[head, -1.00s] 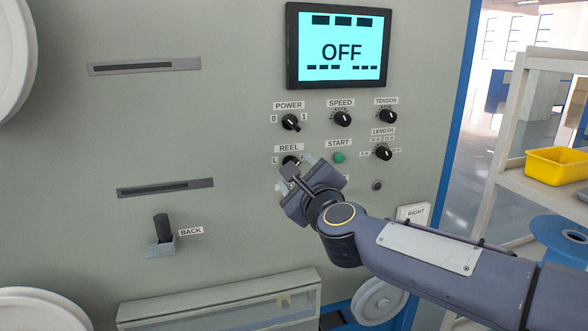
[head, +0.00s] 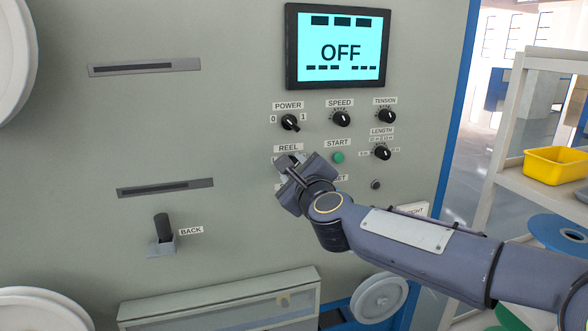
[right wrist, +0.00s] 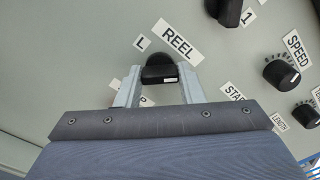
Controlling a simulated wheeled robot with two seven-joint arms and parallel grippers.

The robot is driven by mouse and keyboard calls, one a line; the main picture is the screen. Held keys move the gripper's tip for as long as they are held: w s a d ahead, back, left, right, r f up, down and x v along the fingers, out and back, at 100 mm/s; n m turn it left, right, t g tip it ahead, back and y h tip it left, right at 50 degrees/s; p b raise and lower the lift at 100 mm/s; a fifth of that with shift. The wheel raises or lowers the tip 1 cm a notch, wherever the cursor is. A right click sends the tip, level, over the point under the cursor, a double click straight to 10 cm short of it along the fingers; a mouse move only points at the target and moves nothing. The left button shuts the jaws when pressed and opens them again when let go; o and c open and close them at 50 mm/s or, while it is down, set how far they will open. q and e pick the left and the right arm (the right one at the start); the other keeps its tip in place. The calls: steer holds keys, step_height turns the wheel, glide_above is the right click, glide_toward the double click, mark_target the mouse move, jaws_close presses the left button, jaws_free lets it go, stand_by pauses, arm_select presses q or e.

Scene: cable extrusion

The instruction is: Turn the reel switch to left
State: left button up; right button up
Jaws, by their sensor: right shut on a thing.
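The reel switch (right wrist: 158,70) is a black knob below the REEL label (right wrist: 180,46), with an L label (right wrist: 140,43) beside it in the right wrist view. My right gripper (right wrist: 157,82) is at the knob, with one finger on each side, shut on it. In the head view my right gripper (head: 292,172) covers the switch just under the REEL label (head: 288,149), so the knob is mostly hidden there. My left gripper is not in view.
The POWER switch (head: 290,122) sits above, with the SPEED knob (head: 342,118), LENGTH knob (head: 383,152) and green START button (head: 338,157) to the right. The screen (head: 338,48) reads OFF. A BACK lever (head: 162,228) is at lower left.

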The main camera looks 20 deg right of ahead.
steer(key=shift+n, duration=0.3)
steer(key=shift+f+n+p, duration=0.1)
steer(key=shift+n+p, duration=2.95)
steer(key=shift+n, duration=5.55)
steer(key=o, duration=1)
steer(key=s, duration=0.8)
steer(key=shift+d+b, duration=0.15)
steer(key=shift+b, duration=0.25)
